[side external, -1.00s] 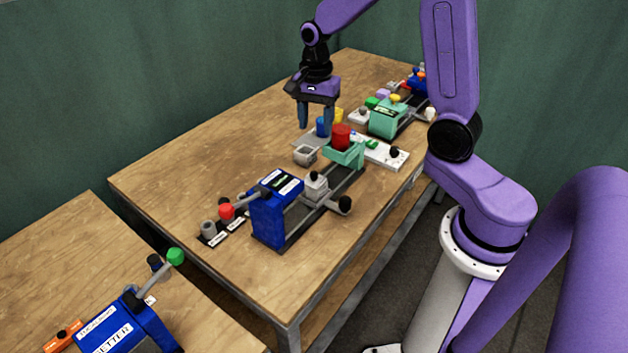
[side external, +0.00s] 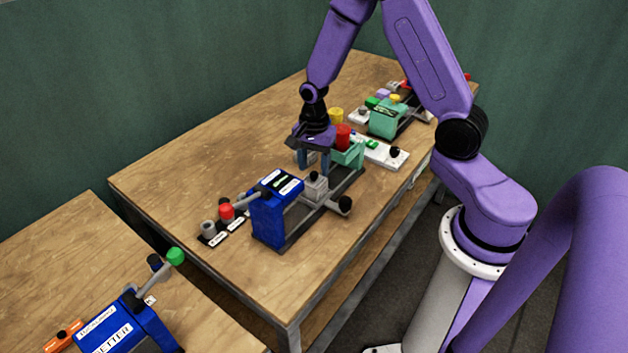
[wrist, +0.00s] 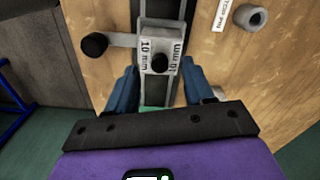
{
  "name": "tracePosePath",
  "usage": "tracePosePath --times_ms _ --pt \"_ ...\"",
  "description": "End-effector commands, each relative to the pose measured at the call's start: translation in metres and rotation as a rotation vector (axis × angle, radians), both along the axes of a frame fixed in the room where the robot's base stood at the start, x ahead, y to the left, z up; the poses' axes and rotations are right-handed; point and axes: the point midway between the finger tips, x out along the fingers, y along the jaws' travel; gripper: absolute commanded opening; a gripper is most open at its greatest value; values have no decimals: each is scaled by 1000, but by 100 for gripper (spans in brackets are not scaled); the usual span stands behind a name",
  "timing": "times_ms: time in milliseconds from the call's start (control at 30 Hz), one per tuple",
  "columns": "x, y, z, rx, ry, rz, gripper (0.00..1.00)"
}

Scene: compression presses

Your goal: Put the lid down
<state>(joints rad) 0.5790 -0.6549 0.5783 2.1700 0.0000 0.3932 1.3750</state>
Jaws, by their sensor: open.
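No part is plainly marked as a lid, and I cannot tell which one it is. A grey block (side external: 316,187) with a black knob on top sits on the rail of the blue press (side external: 270,215). In the wrist view the grey block (wrist: 147,60) carries "10 mm" labels, and its knob (wrist: 160,62) shows between my fingertips. My gripper (side external: 313,168) is open, pointing down just behind the block; its fingers also show in the wrist view (wrist: 160,82), apart and with nothing between them that is clearly held. A red cylinder (side external: 343,133) stands in the teal holder (side external: 350,155).
A side arm with a black knob (side external: 345,204) sticks out from the rail. A red-knobbed lever (side external: 227,212) and a grey cup (side external: 208,228) stand left of the press. A teal press (side external: 388,118) is farther back. The table's left side is clear.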

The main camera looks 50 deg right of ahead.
Motion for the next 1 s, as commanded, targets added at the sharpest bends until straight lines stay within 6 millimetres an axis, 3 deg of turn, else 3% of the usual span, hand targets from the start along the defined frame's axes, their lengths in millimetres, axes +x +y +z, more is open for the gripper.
tracePosePath --times_ms 200,467,633,1000 --pt "0 0 -18 0 1 -1 52" --pt "0 0 -20 0 0 -1 52" --pt "0 0 -19 0 0 -1 0" --pt "0 0 -18 0 -1 -1 0"
